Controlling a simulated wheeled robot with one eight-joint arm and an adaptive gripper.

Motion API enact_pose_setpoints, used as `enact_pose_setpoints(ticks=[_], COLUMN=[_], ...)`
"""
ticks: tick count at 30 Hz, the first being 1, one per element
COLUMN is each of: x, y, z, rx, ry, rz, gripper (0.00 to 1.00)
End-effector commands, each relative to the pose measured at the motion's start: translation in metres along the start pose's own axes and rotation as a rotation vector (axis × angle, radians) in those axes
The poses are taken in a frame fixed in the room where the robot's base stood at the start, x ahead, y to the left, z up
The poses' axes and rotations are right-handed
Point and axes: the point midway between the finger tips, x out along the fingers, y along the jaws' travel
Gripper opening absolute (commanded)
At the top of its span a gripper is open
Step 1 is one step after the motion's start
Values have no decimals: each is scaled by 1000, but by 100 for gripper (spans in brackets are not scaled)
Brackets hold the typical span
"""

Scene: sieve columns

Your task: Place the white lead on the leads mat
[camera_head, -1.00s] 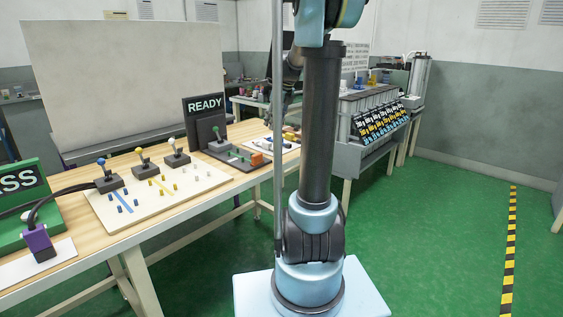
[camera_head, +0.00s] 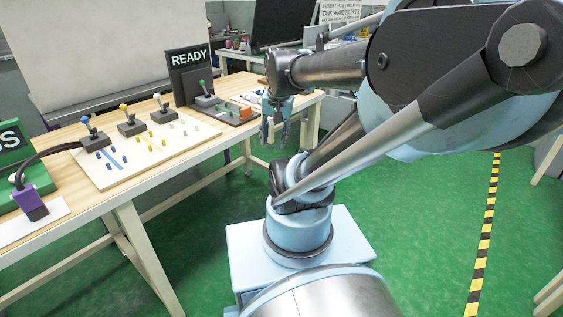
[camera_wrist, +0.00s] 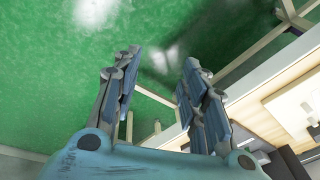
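My gripper (camera_head: 274,142) hangs fingers-down past the table's front edge, near its right end. In the wrist view my gripper (camera_wrist: 160,65) is open and empty, with green floor between its fingers. I cannot clearly make out the white lead or the leads mat. A pale mat or sheet (camera_head: 252,97) with small coloured items lies at the far right end of the table, partly behind my gripper; its items are too small to tell apart.
The wooden table (camera_head: 75,203) carries a cream board (camera_head: 112,178) with small pegs and three knobbed levers, a READY sign (camera_head: 190,58), a dark tray with an orange block (camera_head: 245,113), and a purple plug (camera_head: 30,203) on a black cable. Green floor (camera_head: 400,215) is clear at right.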

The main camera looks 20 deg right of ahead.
Motion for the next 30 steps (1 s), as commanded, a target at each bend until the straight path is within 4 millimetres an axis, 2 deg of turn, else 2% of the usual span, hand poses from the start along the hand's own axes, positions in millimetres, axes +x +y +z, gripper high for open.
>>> enact_pose_setpoints(ticks=[1, 3, 9, 14, 27, 30], x=[9, 18, 39, 43, 43, 49], y=[8, 18, 36, 45, 44, 41], z=[14, 30, 57, 60, 60, 52], rx=[-86, -210, -443, -497, -498, -497], ry=[0, -1, -6, -8, -8, -19], rz=[9, 21, 45, 51, 50, 53], gripper=[40, 40, 40, 40, 40, 40])
